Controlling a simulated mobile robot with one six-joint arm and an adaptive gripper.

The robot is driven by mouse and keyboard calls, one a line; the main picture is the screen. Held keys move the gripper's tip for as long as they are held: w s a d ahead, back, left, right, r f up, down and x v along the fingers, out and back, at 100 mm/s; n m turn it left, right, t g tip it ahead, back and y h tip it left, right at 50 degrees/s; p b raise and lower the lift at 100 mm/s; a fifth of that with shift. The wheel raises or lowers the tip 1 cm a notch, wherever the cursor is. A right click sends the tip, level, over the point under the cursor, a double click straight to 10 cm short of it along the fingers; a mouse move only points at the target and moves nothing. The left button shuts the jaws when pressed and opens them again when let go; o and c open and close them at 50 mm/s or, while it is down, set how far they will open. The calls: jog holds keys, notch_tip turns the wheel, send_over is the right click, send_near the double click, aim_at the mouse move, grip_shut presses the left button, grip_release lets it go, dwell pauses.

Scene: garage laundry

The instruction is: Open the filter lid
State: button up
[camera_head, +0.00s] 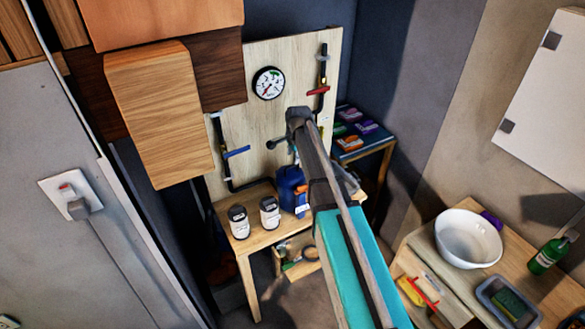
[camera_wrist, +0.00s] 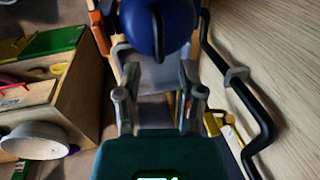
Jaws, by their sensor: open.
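A dark blue rounded vessel (camera_head: 289,190) with a small white label stands at the back of the small wooden table, partly hidden by my arm. It looks like the filter, but I cannot make out a separate lid. A blue rounded body (camera_wrist: 158,28) at the top centre of the wrist view appears to be this same vessel. My gripper (camera_wrist: 158,70) is open, with its grey fingers spread and nothing seen between them. The blue body lies ahead of the fingers; I cannot tell whether they touch. In the head view my arm hides most of the gripper.
Two white jars with dark lids (camera_head: 254,216) stand left of the vessel on the table (camera_head: 238,242). Behind it, a wooden panel (camera_head: 238,125) carries a gauge (camera_head: 268,83), black pipes and a red valve handle (camera_head: 318,90). A white basin (camera_head: 468,239) sits on the right counter.

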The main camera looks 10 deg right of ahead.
aim_at(292, 166)
jog(key=shift+w+a+f+b, duration=0.1)
jog(key=shift+w+f+b, duration=0.15)
jog(key=shift+f+b, duration=0.8)
jog(key=shift+w+f+b, duration=0.2)
jog(key=shift+f+b, duration=0.65)
jog(key=shift+f, duration=0.3)
grip_shut()
